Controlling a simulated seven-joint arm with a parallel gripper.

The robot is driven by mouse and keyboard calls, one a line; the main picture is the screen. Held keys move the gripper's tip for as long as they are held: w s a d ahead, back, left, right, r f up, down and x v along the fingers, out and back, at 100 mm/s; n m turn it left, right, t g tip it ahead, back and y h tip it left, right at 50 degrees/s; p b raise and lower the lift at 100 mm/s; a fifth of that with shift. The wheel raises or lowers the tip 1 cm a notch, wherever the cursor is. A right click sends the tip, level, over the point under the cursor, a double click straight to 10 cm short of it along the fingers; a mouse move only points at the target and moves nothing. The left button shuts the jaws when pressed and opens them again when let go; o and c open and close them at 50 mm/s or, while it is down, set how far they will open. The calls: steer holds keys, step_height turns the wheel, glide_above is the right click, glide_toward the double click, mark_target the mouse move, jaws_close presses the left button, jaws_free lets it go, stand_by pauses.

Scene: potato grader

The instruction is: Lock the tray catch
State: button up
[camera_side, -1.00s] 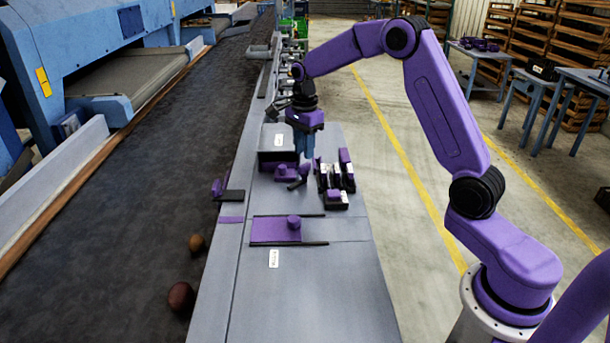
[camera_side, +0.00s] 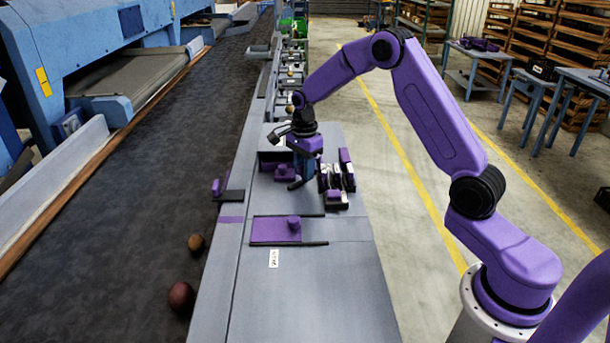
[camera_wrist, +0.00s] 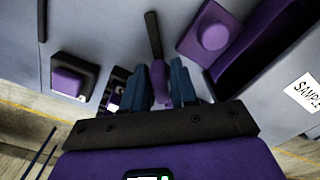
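The catch shows in the wrist view as a black bar (camera_wrist: 153,35) with a purple grip (camera_wrist: 161,84) at its near end. In the side view the black bar (camera_side: 296,184) lies in front of the sample tray. My gripper (camera_wrist: 166,68) is down at the catch, its two blue fingers on either side of the purple grip. The fingers look close to it, but I cannot tell whether they press on it. The tray is a dark purple box (camera_wrist: 250,45) with a round-knobbed purple block (camera_wrist: 213,36) at its front; the fingers hide part of the catch.
Several black and purple modules (camera_side: 336,178) stand close to the right of my gripper. A purple sliding plate with a knob (camera_side: 275,230) lies nearer on the bench. The dark conveyor (camera_side: 130,220) with two potatoes (camera_side: 181,296) runs along the left. The front bench (camera_side: 315,300) is clear.

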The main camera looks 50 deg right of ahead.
steer(key=c, duration=0.4)
steer(key=shift+o, duration=0.2)
steer(key=m, duration=0.8)
steer(key=o, duration=0.4)
steer(key=shift+c, duration=0.2)
steer(key=shift+r, duration=0.1)
steer(key=shift+r, duration=2.4)
